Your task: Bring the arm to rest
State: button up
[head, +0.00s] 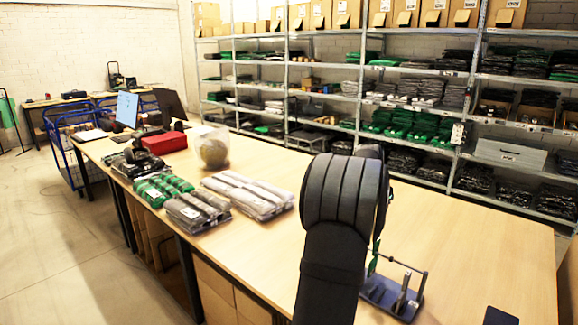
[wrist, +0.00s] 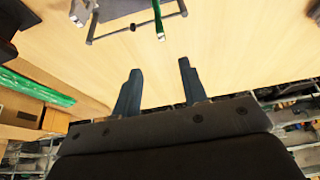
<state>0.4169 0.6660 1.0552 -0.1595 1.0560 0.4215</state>
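In the head view my dark arm rises from the bottom centre and bends over the wooden table (head: 465,250). It hides part of the table, and my gripper is out of sight behind it there. In the wrist view my gripper (wrist: 157,82) shows two dark blue fingers spread apart with nothing between them. Bare table top (wrist: 215,50) lies beyond the fingertips.
A small stand with a metal bar (head: 390,295) is on the table right of my arm; its bar (wrist: 135,27) also shows in the wrist view. Bagged garments (head: 245,195), a red box (head: 163,142) and a wrapped ball (head: 213,150) lie left. Stocked shelves (head: 470,75) stand behind.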

jog(key=shift+f, duration=0.15)
jog(key=x, duration=1.7)
jog(key=shift+w+d, duration=0.1)
jog(key=shift+r, duration=0.35)
